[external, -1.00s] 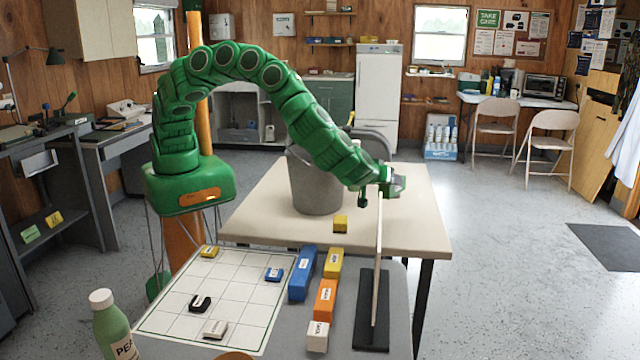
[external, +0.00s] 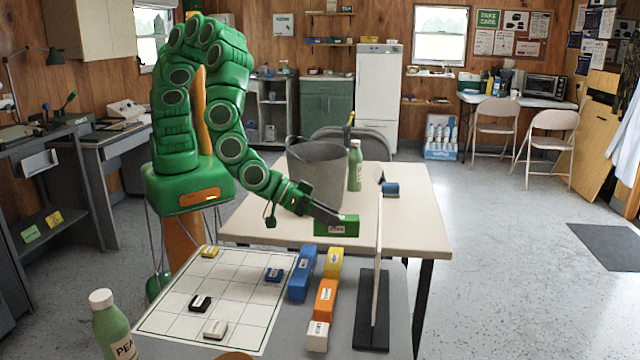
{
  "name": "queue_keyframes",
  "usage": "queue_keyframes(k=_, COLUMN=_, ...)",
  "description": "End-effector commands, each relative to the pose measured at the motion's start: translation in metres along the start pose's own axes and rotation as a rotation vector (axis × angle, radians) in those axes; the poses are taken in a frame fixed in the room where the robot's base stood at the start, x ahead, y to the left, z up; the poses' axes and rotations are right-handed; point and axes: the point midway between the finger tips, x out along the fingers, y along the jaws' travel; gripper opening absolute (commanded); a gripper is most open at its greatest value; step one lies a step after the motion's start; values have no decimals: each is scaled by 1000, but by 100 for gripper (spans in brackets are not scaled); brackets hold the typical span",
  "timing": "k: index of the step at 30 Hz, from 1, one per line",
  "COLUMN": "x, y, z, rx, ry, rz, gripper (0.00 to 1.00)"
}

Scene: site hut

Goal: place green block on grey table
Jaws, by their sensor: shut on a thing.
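The green block (external: 337,227) is in my gripper (external: 327,215), whose dark fingers are shut on it. The block is at the front edge of the beige table; I cannot tell how high above the tabletop it is. The grey table (external: 399,300) is nearer, at the bottom of the view. My gripper and the block are beyond its far edge, in line with the row of blocks on it.
On the grey table are a gridded mat (external: 232,298) with several small blocks, a blue block (external: 302,273), yellow, orange and white blocks, an upright thin panel on a black base (external: 372,318), and a green bottle (external: 113,328). A grey bucket (external: 316,172) stands on the beige table.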

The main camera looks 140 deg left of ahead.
Motion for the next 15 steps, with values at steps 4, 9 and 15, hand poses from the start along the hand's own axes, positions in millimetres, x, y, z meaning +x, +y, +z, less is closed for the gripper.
queue_keyframes(k=4, x=-28, y=33, z=8, rx=63, ry=-38, rz=126, gripper=13)
queue_keyframes(k=9, x=-47, y=64, z=16, rx=133, ry=-78, rz=262, gripper=13)
queue_keyframes(k=15, x=-72, y=105, z=24, rx=229, ry=-130, rz=449, gripper=13)
